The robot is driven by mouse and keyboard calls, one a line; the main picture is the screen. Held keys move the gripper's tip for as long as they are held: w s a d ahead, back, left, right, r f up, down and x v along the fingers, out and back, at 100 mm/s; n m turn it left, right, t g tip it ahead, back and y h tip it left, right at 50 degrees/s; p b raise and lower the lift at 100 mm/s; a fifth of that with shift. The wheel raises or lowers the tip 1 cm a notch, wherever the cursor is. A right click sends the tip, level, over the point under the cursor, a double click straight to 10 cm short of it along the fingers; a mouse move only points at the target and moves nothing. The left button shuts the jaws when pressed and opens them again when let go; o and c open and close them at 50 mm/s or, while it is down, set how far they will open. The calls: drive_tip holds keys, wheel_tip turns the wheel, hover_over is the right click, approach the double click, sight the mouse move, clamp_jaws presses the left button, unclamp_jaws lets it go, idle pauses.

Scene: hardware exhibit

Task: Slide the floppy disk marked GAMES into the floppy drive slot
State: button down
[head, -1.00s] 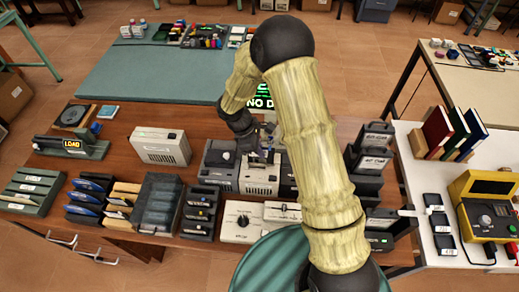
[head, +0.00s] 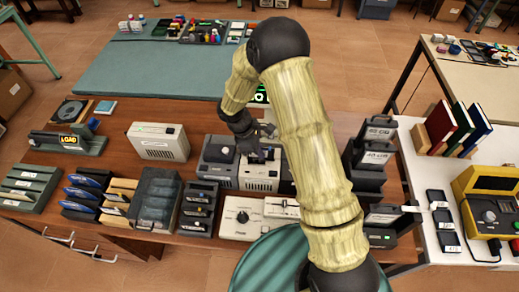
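My gripper (head: 264,147) is over a pale beige unit (head: 259,174) in the middle of the wooden bench, near its top. The fingers are small and partly covered by my own wrist, so I cannot tell whether they are open or shut. A small dark blue patch shows at the fingertips; I cannot tell if it is a disk or part of a unit. No GAMES marking can be read anywhere. Which unit has the floppy drive slot is not clear, and a slot cannot be made out.
A dark unit with a round knob (head: 220,155) stands left of the beige unit. Black stacked trays (head: 368,172) stand right of my arm.

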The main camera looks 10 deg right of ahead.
sight(264, 163)
drive_tip(key=shift+f+b, duration=1.15)
drive_tip(key=shift+f, duration=0.7)
drive_tip(key=c, duration=2.1)
unclamp_jaws()
drive_tip(key=o, duration=0.5)
drive_tip(key=shift+r, duration=0.1)
drive_tip(key=shift+r+p, duration=3.15)
drive_tip(key=shift+r, duration=0.8)
